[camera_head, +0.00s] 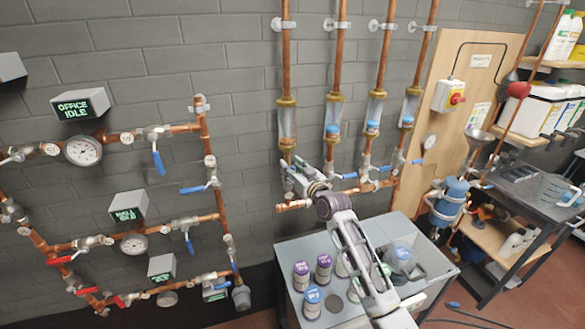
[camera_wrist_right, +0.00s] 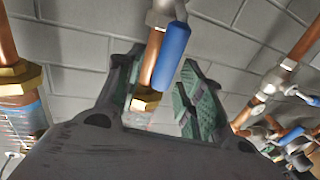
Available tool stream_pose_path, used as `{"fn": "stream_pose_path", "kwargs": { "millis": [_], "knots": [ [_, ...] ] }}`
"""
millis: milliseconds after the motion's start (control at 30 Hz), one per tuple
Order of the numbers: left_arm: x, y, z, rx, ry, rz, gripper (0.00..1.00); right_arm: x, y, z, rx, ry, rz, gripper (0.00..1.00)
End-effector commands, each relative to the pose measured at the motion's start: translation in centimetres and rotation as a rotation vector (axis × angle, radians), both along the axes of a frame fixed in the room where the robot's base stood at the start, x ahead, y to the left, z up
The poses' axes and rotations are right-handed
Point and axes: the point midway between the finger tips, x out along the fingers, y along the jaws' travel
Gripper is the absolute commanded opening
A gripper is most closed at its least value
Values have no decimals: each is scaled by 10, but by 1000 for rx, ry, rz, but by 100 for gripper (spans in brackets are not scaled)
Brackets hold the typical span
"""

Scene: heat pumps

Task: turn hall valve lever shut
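My right gripper (camera_head: 300,183) is at the valve under the leftmost clear flow tube of the copper manifold. In the right wrist view the gripper (camera_wrist_right: 163,62) is open, its two green-padded fingers apart. A blue valve lever (camera_wrist_right: 172,52) hangs between the fingers, in front of a copper pipe. I cannot tell if a finger touches it. In the head view my gripper hides most of this valve. Other blue levers show on the manifold, one at the far right (camera_head: 417,161). My left gripper is not in view.
A grey bench (camera_head: 283,249) with several small jars and a basin stands below the manifold. On the left wall is copper pipework with gauges, red and blue levers and an "OFFICE IDLE" display (camera_head: 80,103). A wooden panel (camera_head: 480,62) with a red switch is at right.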

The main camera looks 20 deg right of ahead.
Motion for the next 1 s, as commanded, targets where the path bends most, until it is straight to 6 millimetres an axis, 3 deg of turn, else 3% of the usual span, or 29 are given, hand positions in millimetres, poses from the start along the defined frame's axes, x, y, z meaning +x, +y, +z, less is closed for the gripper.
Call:
{"fn": "stream_pose_path", "kwargs": {
  "millis": [233,533,1000],
  "knots": [
    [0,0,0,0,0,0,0,0,0,0,0,0,0,37],
    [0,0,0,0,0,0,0,0,0,0,0,0,0,0],
    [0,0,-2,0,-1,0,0,3,-1,-1,7,1,0,0]
  ]
}}
